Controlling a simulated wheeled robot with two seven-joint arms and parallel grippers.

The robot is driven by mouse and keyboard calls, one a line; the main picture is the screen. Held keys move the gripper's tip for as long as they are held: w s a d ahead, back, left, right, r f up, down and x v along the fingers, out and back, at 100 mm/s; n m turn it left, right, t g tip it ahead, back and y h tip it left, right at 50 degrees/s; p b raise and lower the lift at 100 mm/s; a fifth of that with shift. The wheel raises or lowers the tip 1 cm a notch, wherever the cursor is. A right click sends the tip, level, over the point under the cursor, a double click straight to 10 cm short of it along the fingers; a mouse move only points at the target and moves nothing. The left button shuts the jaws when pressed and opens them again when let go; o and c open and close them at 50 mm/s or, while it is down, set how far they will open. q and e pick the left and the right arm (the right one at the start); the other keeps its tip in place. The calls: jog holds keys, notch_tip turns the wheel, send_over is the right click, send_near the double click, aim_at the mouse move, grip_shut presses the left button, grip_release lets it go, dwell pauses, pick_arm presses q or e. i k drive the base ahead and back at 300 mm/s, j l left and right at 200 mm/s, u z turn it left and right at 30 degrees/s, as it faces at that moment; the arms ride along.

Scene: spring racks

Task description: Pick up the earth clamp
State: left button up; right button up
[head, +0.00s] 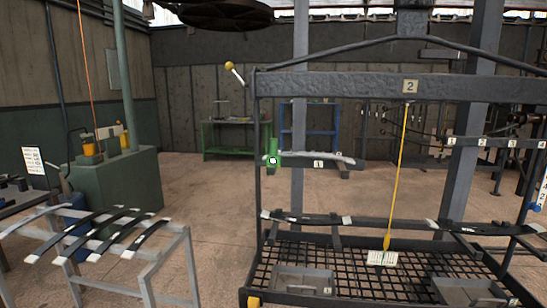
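I cannot tell for sure which thing is the earth clamp. A small green piece with a round white face (272,157) sits at the left end of the pale curved bar (328,158) marked 1, close to the rack's left post; it may be the clamp. A blue-and-white item (541,190) is cut by the right edge and is too small to identify. Neither of my grippers is in view.
A black rack (420,88) marked 2 stands ahead, with a yellow line (398,160) hanging above its mesh shelf (340,262). A grey stand (172,252) with dark leaf springs (104,232) is at left. Open floor (205,210) lies between them.

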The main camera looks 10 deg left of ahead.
aim_at(272, 158)
jog(key=i+l+u, duration=0.4)
jog(key=l, duration=0.25)
jog(key=i+l+u, duration=0.2)
jog(key=l, duration=0.15)
jog(key=i+l+u, duration=0.2)
jog(key=l, duration=0.15)
jog(key=k, duration=0.1)
